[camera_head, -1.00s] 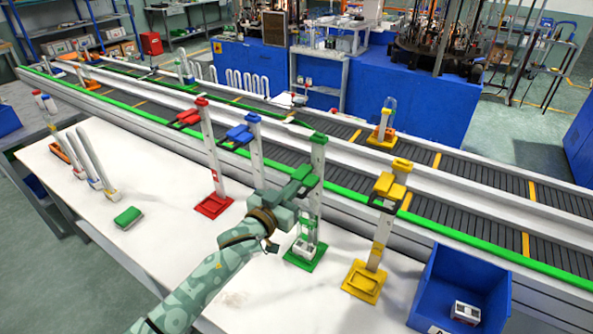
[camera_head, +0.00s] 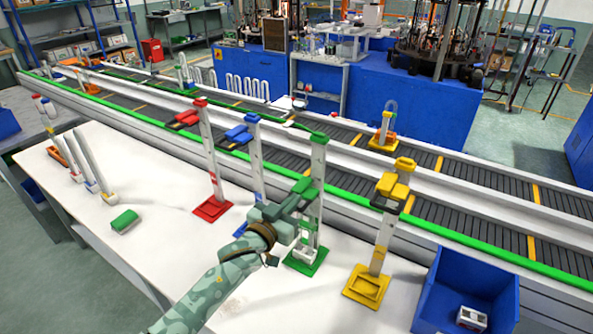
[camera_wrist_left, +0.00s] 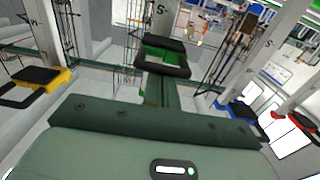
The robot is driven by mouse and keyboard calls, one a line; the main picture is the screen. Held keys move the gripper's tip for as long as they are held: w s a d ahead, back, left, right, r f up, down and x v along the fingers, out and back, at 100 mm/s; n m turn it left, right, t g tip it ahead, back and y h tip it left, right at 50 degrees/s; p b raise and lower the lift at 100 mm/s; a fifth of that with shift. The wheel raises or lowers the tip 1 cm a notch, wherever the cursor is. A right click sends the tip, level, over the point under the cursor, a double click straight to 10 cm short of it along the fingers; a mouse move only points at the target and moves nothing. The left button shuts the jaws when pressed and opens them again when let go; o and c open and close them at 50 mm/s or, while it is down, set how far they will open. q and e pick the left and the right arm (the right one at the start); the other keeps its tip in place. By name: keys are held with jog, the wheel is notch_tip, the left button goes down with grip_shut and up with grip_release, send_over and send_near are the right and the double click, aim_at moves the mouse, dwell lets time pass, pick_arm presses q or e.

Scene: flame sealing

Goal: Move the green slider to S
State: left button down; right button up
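The green post (camera_head: 317,170) stands on a green base among several coloured posts on the white table. The green slider (camera_head: 305,187) is partway up it; in the left wrist view it shows with its black loop (camera_wrist_left: 163,57). My left gripper (camera_head: 292,203) is at this slider. In the left wrist view its fingers (camera_wrist_left: 161,88) look closed together at the black loop; the exact contact is partly hidden. A letter S (camera_wrist_left: 160,8) marks the post beyond the slider, near the top of that picture. My right gripper is not in view.
The red post (camera_head: 207,150) and blue post (camera_head: 256,160) stand left of the green one, the yellow post (camera_head: 385,235) right. A blue bin (camera_head: 440,290) is at the right, a green block (camera_head: 126,220) at the left. A conveyor (camera_head: 470,220) runs behind.

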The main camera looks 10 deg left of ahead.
pick_arm(q)
notch_tip(320, 180, down, 4)
jog(key=b, duration=0.2)
jog(key=shift+f+b, duration=0.15)
jog(key=shift+b, duration=0.15)
dwell(0.5)
jog(key=shift+r+p, duration=0.8)
jog(key=shift+p, duration=0.1)
jog(key=p+v, duration=0.5)
jog(key=v, duration=0.5)
jog(key=shift+p, duration=0.4)
